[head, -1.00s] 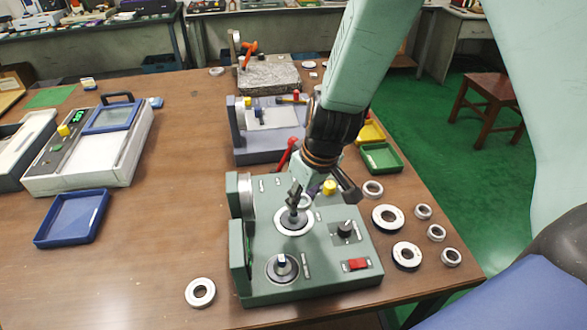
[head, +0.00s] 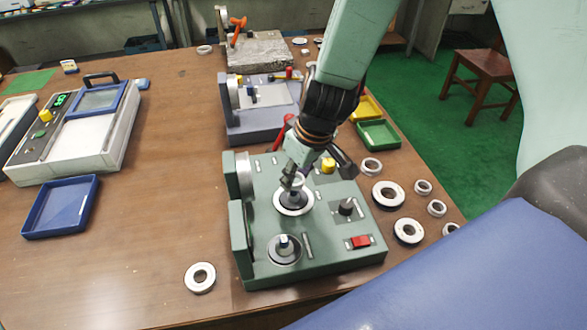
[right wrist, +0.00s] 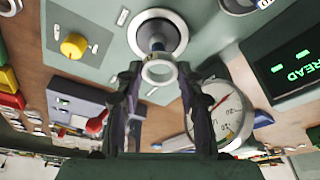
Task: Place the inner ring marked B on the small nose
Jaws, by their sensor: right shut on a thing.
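My right gripper (head: 292,182) is low over the rear post of the green bench unit (head: 325,265). In the right wrist view, its fingers (right wrist: 159,78) are shut on a small pale metal ring (right wrist: 158,73). The ring is in front of the rear post (right wrist: 157,42), which stands on a dark disc with a broad white rim. I cannot tell whether the ring is around the post's tip or just off it. No letter B is legible on it. A second post (head: 283,242) stands on a dark disc nearer the front. My left gripper is not in view.
Several loose rings (head: 388,195) lie right of the unit, and one ring (head: 200,277) lies front left. Green (head: 379,136) and yellow trays sit behind. A blue tray (head: 60,207) lies left. A dial gauge (right wrist: 222,108) is close to the fingers. The table's left middle is clear.

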